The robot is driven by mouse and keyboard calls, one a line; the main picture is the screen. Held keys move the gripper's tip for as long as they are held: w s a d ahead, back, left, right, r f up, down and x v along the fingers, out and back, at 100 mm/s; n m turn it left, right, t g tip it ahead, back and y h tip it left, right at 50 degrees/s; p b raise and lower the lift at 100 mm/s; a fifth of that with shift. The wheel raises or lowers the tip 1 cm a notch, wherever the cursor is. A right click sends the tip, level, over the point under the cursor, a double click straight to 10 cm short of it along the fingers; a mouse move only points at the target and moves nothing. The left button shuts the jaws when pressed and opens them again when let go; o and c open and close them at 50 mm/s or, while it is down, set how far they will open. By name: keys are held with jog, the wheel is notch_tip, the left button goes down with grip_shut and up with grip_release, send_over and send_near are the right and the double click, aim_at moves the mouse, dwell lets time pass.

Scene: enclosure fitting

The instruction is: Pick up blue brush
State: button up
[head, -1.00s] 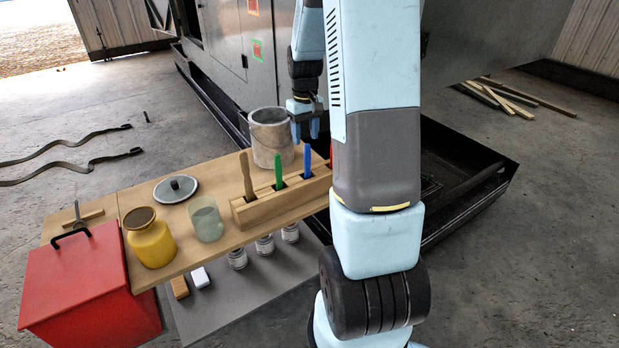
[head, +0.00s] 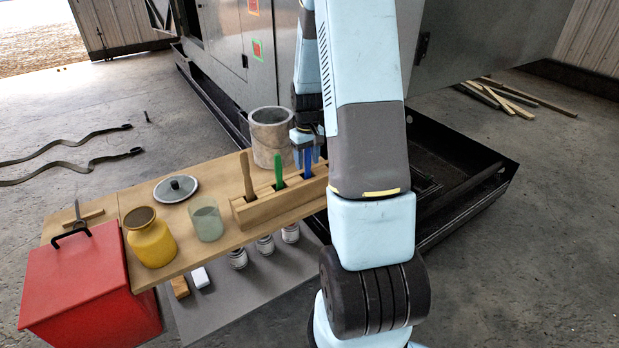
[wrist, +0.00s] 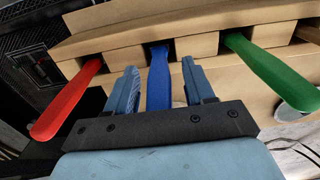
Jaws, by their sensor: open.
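The blue brush (head: 307,165) stands handle-up in a slot of the wooden rack (head: 262,213), at the rack's right part in the head view. In the wrist view the blue brush handle (wrist: 158,80) rises between my two fingers, with a finger on each side. My gripper (wrist: 162,85) is open around the handle, with gaps visible on both sides. In the head view my gripper (head: 307,155) hangs low over the rack and partly covers the handle. The brush's lower end is hidden in the rack.
A green handle (head: 279,172) and a red handle (wrist: 68,98) stand in neighbouring slots, close to my fingers. A grey pot (head: 270,135) stands behind the rack. A glass jar (head: 206,220), yellow jar (head: 150,238) and lid (head: 175,189) are to the left on the wooden table.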

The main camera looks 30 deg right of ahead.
jog(key=shift+c, duration=0.2)
grip_shut()
dwell(0.4)
